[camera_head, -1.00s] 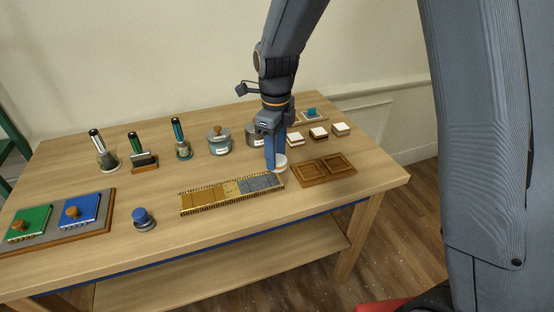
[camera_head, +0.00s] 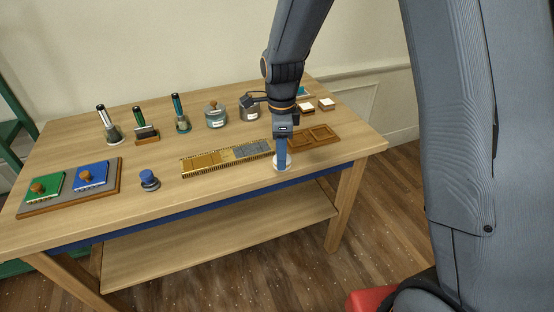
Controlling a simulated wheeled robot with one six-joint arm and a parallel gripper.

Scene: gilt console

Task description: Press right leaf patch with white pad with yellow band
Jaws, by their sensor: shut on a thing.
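My gripper (camera_head: 281,165) is shut on a white round pad (camera_head: 289,161), which shows at its fingertips. The fingers hide much of the pad, and I cannot make out a yellow band on it. They are near the table's front edge, just in front of the right end of a long gilt strip (camera_head: 187,168). I cannot tell whether the pad touches the table. The strip carries a gold section (camera_head: 204,160) at left and a grey patch (camera_head: 252,149) at right. The pad appears apart from the grey patch, to its right.
A brown wooden two-compartment tray (camera_head: 322,133) lies close to the right of my gripper. A blue round-knobbed object (camera_head: 149,181) stands left of the strip. Green (camera_head: 42,188) and blue (camera_head: 91,176) blocks sit on a board at far left. Brushes and lidded tins (camera_head: 216,116) line the back.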

